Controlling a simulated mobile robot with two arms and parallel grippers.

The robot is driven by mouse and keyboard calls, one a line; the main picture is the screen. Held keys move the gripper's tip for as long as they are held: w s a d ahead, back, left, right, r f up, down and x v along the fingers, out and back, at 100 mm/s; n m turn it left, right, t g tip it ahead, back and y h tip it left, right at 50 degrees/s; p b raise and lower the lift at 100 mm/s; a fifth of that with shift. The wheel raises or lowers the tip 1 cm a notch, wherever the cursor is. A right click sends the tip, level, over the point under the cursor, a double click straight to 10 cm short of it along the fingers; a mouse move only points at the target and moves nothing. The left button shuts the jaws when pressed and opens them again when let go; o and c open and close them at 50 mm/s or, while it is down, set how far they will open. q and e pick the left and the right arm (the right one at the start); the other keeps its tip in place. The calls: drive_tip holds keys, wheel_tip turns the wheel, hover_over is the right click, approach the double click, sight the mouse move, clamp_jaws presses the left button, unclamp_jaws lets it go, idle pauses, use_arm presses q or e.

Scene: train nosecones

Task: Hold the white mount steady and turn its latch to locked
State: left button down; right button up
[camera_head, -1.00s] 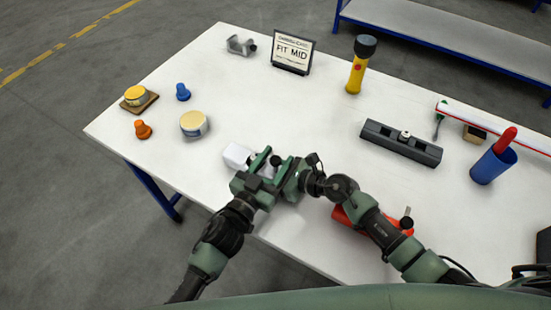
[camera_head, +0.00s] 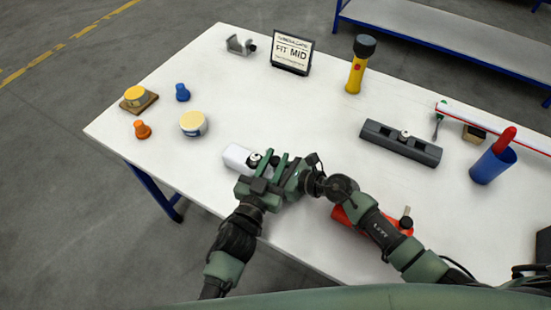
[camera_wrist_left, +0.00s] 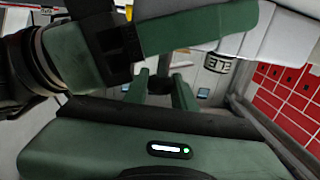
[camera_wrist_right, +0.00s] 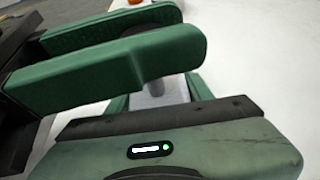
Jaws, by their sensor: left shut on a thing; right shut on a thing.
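The white mount (camera_head: 237,157) lies near the table's front edge. Its left end shows in the head view; its right part is hidden by my grippers. A dark round knob (camera_head: 253,159) shows on it beside the fingers. My left gripper (camera_head: 272,164) is shut at the mount's latch; a small dark piece (camera_wrist_left: 157,86) shows between its fingers in the left wrist view. My right gripper (camera_head: 294,170) comes in from the right, shut on the mount, whose pale grey body (camera_wrist_right: 160,92) shows between the fingers in the right wrist view. The latch's exact angle cannot be read.
A red part (camera_head: 350,217) lies under my right arm. A round yellow-topped tin (camera_head: 193,123) stands left. A sign (camera_head: 292,52) reads FIT MID. The table's middle is clear.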

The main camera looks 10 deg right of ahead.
use_arm(q)
drive_tip(key=c, duration=1.2)
unclamp_jaws()
drive_tip(key=shift+o, duration=0.2)
drive_tip(key=v, duration=1.2)
drive_tip(key=shift+o, duration=0.2)
